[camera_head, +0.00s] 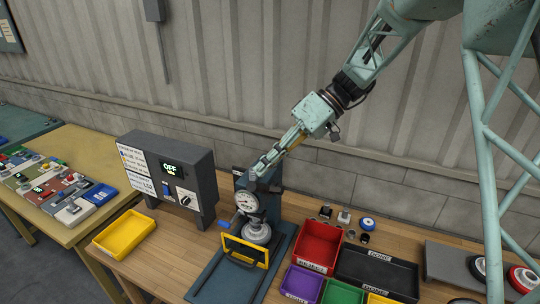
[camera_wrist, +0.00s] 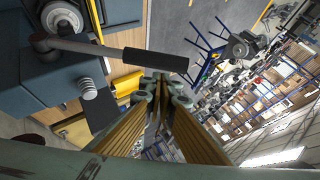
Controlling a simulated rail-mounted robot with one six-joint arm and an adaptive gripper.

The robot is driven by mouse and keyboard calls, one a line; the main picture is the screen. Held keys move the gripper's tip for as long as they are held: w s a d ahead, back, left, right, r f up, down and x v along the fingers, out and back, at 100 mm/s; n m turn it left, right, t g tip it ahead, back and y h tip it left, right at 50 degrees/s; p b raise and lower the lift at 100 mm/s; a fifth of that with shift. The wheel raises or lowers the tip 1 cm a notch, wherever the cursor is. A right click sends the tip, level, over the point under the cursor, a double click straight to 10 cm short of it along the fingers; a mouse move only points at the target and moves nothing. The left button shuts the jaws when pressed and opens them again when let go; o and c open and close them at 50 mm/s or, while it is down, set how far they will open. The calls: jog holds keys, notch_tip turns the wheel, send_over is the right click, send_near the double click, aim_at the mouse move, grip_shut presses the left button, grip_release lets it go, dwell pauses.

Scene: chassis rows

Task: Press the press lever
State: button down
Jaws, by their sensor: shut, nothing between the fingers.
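The press (camera_head: 238,182) stands on a dark blue base on the wooden bench, with a round dial gauge (camera_head: 247,201) on its front. In the wrist view the press lever (camera_wrist: 156,59) shows as a grey rod with a black grip, running left to right just beyond my fingertips. My gripper (camera_head: 259,171) is shut and empty, close to the top of the press. In the wrist view its fingertips (camera_wrist: 161,84) are together just below the grip in the picture. I cannot tell whether they touch it. In the head view my gripper partly hides the press top, and the lever is hard to make out.
A yellow frame (camera_head: 246,250) stands at the press front, around a round grey part (camera_head: 257,232). A grey control box (camera_head: 172,172) reading OFF stands left, near a yellow tray (camera_head: 124,233). Red (camera_head: 317,246), black (camera_head: 376,270) and purple (camera_head: 301,284) bins lie right.

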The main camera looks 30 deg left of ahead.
jog(key=shift+s+d+f, duration=0.25)
jog(key=shift+s+f, duration=0.1)
jog(key=shift+f, duration=0.2)
jog(key=shift+s+d+f, duration=0.2)
jog(key=shift+s+f, duration=0.1)
jog(key=shift+f, duration=0.2)
